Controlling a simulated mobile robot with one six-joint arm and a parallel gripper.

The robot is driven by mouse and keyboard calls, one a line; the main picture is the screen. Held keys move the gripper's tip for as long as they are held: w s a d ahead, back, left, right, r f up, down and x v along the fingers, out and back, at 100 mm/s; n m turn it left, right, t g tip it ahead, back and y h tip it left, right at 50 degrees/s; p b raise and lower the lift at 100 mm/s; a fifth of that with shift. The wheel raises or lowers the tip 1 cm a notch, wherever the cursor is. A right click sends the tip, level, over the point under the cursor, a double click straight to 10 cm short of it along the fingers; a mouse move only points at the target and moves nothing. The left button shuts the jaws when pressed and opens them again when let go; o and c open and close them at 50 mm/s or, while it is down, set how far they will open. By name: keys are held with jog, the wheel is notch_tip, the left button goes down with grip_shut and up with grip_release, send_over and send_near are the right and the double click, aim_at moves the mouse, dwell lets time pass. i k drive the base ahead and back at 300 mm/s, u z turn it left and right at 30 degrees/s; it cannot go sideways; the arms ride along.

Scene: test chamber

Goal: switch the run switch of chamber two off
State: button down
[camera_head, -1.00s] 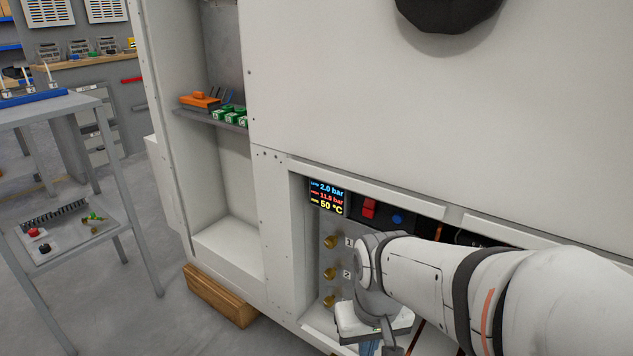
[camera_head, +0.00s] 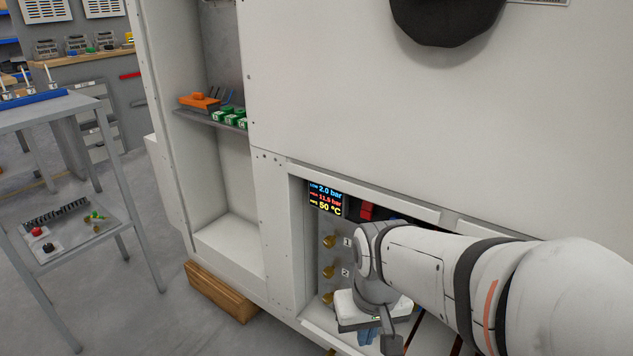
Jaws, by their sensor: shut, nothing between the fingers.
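A recessed control panel (camera_head: 326,228) sits low in the white cabinet, with a lit display (camera_head: 325,198) reading 2.0 bar, 11.5 bar and 50 °C. A red switch (camera_head: 367,209) is right of the display, partly covered by my arm. Brass knobs (camera_head: 329,242) run down the panel, with labels 1 and 2 beside them. I cannot tell which control is the run switch of chamber two; it may be hidden behind my arm. My gripper (camera_head: 380,338) points down in front of the lower panel, shut and empty, its fingertips hardly visible.
A blue item (camera_head: 368,335) shows just behind my gripper. A shelf (camera_head: 212,117) in the open bay at left holds an orange tool and green blocks. A wooden block (camera_head: 220,292) lies by the cabinet foot. A grey metal table (camera_head: 70,110) stands at the left; the floor between is clear.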

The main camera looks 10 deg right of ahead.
aim_at(366, 212)
jog(key=z, duration=1.15)
jog(key=k, duration=1.15)
jog(key=u, duration=1.25)
jog(key=i, duration=1)
jog(key=u, duration=0.05)
